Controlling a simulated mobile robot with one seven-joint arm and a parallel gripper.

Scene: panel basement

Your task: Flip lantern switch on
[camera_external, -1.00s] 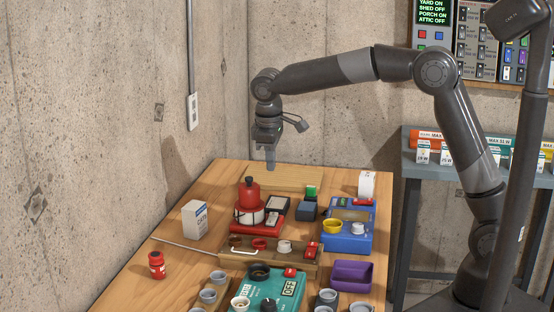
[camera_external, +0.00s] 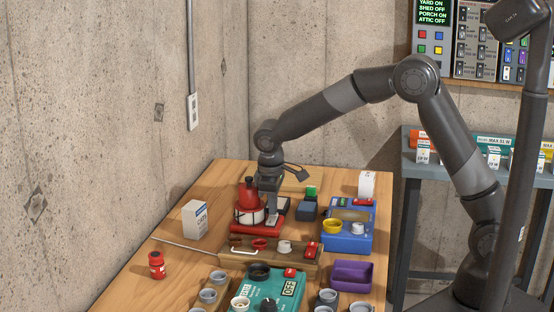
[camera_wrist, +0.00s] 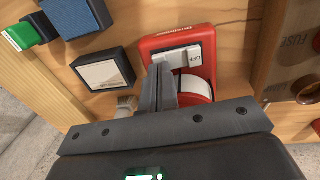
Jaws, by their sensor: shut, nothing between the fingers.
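The red lantern (camera_external: 249,197) stands on a red base at the left-middle of the wooden table. In the wrist view its red base (camera_wrist: 208,37) carries a white-grey rocker switch (camera_wrist: 178,58) marked OFF on the visible side. My gripper (camera_external: 273,220) is shut and empty, pointing down beside the lantern over the base. In the wrist view my fingertips (camera_wrist: 160,72) are at the left end of the switch; I cannot tell whether they touch it. My fingers hide part of the switch and of the white lantern body (camera_wrist: 192,88).
A dark box with a pale top (camera_wrist: 102,71) and a blue block with a green switch (camera_wrist: 22,35) lie close by. A wooden fuse board (camera_external: 235,256), a blue unit (camera_external: 347,242) and a teal tester (camera_external: 262,290) crowd the front. A white carton (camera_external: 195,220) stands left.

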